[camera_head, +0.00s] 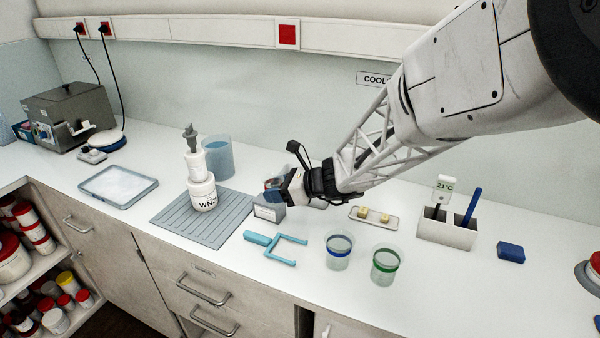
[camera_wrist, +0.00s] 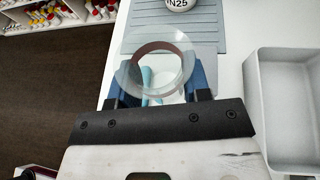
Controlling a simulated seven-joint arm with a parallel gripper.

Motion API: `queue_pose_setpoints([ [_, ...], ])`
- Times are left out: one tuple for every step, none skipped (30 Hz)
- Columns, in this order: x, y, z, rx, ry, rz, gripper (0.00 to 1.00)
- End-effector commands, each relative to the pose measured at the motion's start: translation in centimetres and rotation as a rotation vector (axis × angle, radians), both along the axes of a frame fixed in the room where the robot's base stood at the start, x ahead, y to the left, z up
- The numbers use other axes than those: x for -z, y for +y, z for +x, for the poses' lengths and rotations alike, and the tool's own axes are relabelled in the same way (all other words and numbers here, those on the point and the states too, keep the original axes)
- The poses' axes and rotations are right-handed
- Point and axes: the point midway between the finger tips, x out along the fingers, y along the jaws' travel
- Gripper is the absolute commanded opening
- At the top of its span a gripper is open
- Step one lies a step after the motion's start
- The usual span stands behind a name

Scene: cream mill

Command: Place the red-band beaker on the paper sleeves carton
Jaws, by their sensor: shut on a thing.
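The red-band beaker (camera_wrist: 155,62) is clear with a brownish-red band. In the wrist view it is held between the blue fingertips of my gripper (camera_wrist: 155,85). In the head view my gripper (camera_head: 273,188) is shut on it, and the beaker shows only as a small reddish patch between the fingers. The paper sleeves carton (camera_head: 268,210) is a small grey box with a pale label, at the right edge of the ribbed mat. The beaker and gripper appear just above it in the head view and partly cover it. I cannot tell whether beaker and carton touch.
A white jar stack (camera_head: 202,180) stands on the ribbed mat (camera_head: 185,228). A blue fork-shaped tool (camera_head: 272,245) lies in front of the carton. Blue-band (camera_head: 339,250) and green-band (camera_head: 386,264) beakers stand right. A pale open box (camera_wrist: 287,115) is at the right in the wrist view.

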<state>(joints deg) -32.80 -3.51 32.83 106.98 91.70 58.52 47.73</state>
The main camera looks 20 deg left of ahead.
Motion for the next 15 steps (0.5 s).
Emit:
queue_pose_setpoints([
  [0.1, 0.6, 0.6, -0.001, 0.0, 0.0, 0.21],
  [0.2, 0.9, 0.9, -0.001, 0.0, 0.0, 0.21],
  [0.3, 1.2, 1.3, -0.001, 0.0, 0.0, 0.21],
  [0.3, 1.5, 1.6, -0.001, 0.0, 0.0, 0.21],
  [0.3, 1.8, 1.9, -0.001, 0.0, 0.0, 0.21],
  [0.3, 2.2, 2.3, 0.0, 0.0, 0.0, 0.21],
  [0.4, 2.5, 2.6, 0.0, 0.001, 0.0, 0.21],
  [0.5, 2.8, 2.9, 0.0, 0.001, 0.0, 0.21],
  [0.5, 3.1, 3.3, 0.0, 0.001, 0.0, 0.21],
  [0.5, 3.4, 3.6, 0.0, 0.001, 0.0, 0.21],
  [0.5, 3.6, 3.8, 0.0, 0.001, 0.0, 0.21],
  [0.6, 3.9, 4.1, 0.0, 0.001, 0.0, 0.21],
  [0.6, 4.0, 4.3, 0.0, 0.001, 0.0, 0.21],
  [0.6, 4.2, 4.4, 0.0, 0.001, 0.0, 0.21],
  [0.6, 4.3, 4.6, 0.001, 0.001, 0.0, 0.21],
])
